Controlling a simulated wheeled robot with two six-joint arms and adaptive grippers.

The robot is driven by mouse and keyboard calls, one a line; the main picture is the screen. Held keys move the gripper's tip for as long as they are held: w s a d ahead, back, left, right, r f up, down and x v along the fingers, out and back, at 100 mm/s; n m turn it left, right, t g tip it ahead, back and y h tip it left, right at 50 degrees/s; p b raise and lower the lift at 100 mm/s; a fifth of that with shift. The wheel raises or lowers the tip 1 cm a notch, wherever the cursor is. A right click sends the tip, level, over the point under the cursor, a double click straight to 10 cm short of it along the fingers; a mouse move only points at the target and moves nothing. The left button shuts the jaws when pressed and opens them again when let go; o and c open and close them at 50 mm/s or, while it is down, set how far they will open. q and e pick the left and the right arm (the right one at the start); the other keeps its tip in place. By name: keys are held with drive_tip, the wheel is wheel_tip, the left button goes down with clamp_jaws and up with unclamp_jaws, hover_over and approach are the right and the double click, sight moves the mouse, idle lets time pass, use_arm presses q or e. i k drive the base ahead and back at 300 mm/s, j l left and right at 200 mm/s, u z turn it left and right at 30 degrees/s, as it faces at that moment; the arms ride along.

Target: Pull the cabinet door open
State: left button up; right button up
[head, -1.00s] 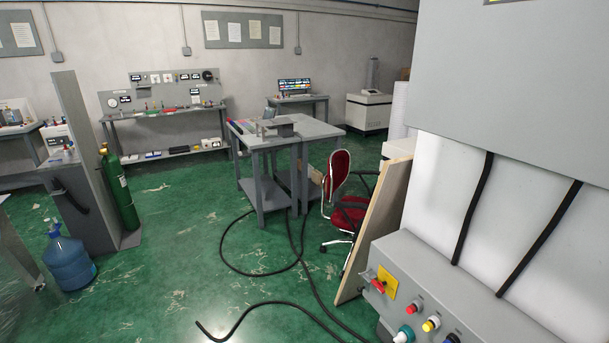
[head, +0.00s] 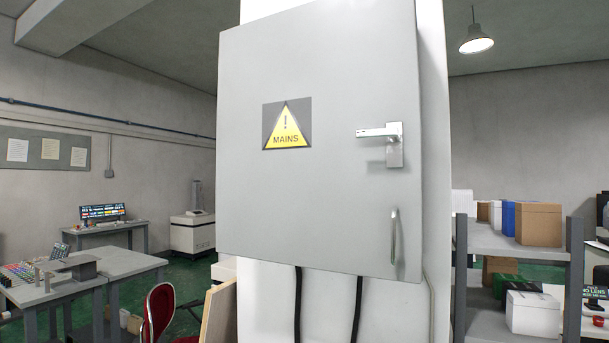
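The grey mains cabinet (head: 300,210) hangs on a white pillar in the middle of the head view. Its door looks shut. A yellow warning sign reading MAINS (head: 287,124) is on the door's left half. A metal lever latch (head: 380,132) points left near the door's right edge. A vertical bar handle (head: 394,236) is below it, near the lower right corner. Neither of my grippers is in the head view.
A shelf rack (head: 510,243) with boxes stands right of the pillar. A red chair (head: 158,310) and a grey worktable (head: 110,262) are at lower left. Two black cables (head: 298,300) run down below the cabinet. No object blocks the door's front in view.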

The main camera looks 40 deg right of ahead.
sight(296, 185)
drive_tip(key=z, duration=1.6)
